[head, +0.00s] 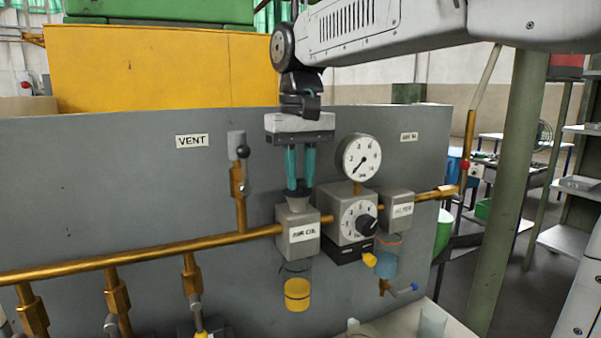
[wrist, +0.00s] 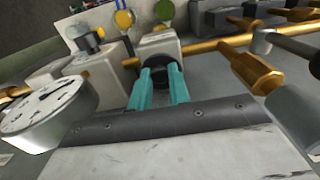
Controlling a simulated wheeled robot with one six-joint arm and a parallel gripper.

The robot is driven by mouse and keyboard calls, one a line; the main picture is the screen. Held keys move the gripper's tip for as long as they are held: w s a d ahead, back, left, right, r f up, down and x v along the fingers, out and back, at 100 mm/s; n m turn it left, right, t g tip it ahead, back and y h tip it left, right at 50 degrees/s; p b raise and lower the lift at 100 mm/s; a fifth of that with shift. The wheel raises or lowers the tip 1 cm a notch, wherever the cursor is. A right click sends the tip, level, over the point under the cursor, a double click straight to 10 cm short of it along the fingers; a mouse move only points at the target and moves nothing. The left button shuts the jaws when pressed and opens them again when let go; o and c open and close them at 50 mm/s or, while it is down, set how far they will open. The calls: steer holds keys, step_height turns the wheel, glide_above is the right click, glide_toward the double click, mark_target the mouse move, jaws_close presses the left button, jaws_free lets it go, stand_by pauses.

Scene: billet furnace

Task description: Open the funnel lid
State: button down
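The small black funnel lid (head: 297,194) sits on the grey funnel on top of the box labelled AIR OIL (head: 298,232). In the wrist view, the dark round lid (wrist: 160,73) shows at the ends of the two teal fingers. My gripper (head: 299,186) points straight down over the funnel. Its fingertips (wrist: 161,68) are apart, one on each side of the lid's middle. Whether they press on the lid is not clear. The lid looks closed, and the fingers partly cover it. The funnel opening is hidden.
A round pressure gauge (head: 358,158) stands close to the right of my gripper. A vertical brass valve pipe (head: 238,182) is to the left. A brass pipe (head: 150,252) runs along the grey panel (head: 120,200). A dial with a black knob (head: 366,225) is right of the funnel.

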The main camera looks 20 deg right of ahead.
steer(key=shift+w+r+g, duration=0.3)
steer(key=shift+g, duration=0.5)
steer(key=c, duration=1.3)
jaws_free()
steer(key=shift+c, duration=0.2)
step_height(320, 180, up, 8)
steer(key=w, duration=0.1)
steer(key=shift+f, duration=0.15)
